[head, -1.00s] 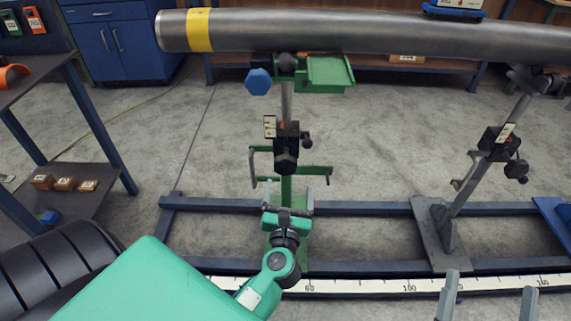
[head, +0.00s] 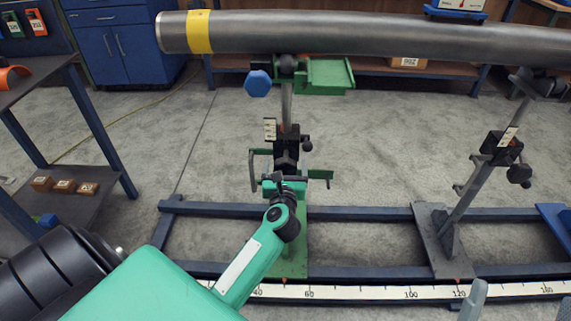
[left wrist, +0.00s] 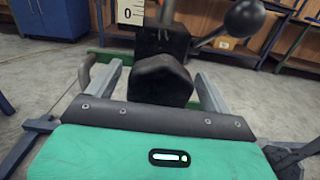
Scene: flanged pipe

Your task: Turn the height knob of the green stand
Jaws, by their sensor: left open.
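The green stand (head: 290,245) stands upright on the blue rail frame, with its head under the pipe (head: 360,35). Its black height knob (head: 286,160) sits on the black clamp block at mid-column, and my left gripper partly covers it in the head view. In the left wrist view the dark, faceted knob (left wrist: 160,80) is straight ahead. My left gripper (head: 284,178) is open, with one finger on each side of the knob and gaps still showing. My right gripper (head: 519,300) shows only as two separated grey fingertips at the bottom right edge.
A small black lever ball (left wrist: 243,18) sticks out to the right of the clamp. A blue knob (head: 258,83) hangs at the stand's head. A grey stand (head: 447,215) holds the pipe farther right. A white scale (head: 380,292) runs along the front rail.

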